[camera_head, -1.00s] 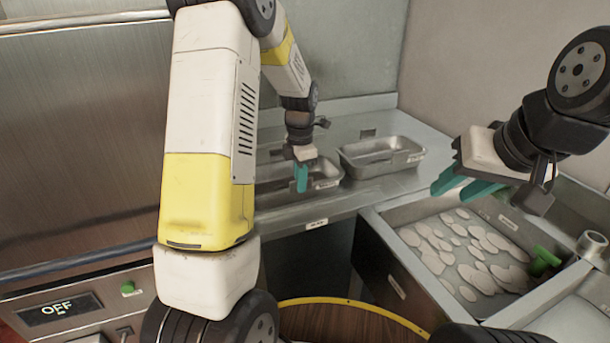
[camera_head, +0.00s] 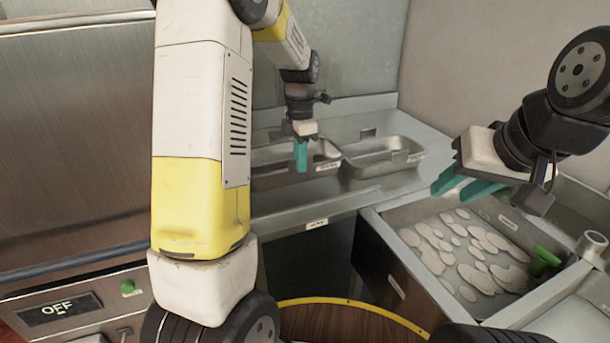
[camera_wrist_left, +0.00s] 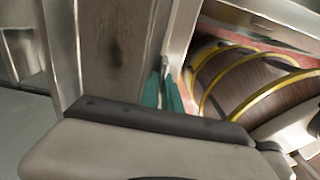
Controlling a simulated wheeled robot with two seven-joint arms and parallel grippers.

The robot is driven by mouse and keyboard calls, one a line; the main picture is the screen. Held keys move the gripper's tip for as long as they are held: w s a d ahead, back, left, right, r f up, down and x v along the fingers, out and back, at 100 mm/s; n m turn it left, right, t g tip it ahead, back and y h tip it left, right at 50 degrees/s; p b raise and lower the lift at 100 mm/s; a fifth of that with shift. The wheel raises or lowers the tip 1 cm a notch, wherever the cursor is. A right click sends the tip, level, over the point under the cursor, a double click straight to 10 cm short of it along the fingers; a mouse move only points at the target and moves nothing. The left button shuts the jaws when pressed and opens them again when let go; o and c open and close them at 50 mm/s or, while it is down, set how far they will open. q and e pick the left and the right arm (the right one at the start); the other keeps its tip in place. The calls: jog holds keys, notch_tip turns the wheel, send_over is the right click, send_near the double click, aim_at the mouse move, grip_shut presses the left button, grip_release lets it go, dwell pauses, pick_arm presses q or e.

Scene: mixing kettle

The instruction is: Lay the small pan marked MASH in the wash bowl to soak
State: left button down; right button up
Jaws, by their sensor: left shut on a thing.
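My left gripper (camera_head: 301,158) is shut on the near wall of a small metal pan (camera_head: 268,158), with its teal fingers pointing down. The pan is level, over the back counter; its label is too small to read. The left fingers also show in the left wrist view (camera_wrist_left: 162,90), around a thin metal edge. A second, similar pan (camera_head: 382,158) stands to the right on the counter. A grey basin (camera_head: 400,222) at the right, which may be the wash bowl, holds pale flat patches.
A green object (camera_head: 544,261) sits at the basin's right side. A yellow-rimmed round vessel (camera_head: 350,302) is at the bottom middle, partly cut off. The back counter's front strip (camera_head: 318,210) is clear.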

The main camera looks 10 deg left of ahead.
pick_arm(q)
jog(key=shift+r, duration=2.7)
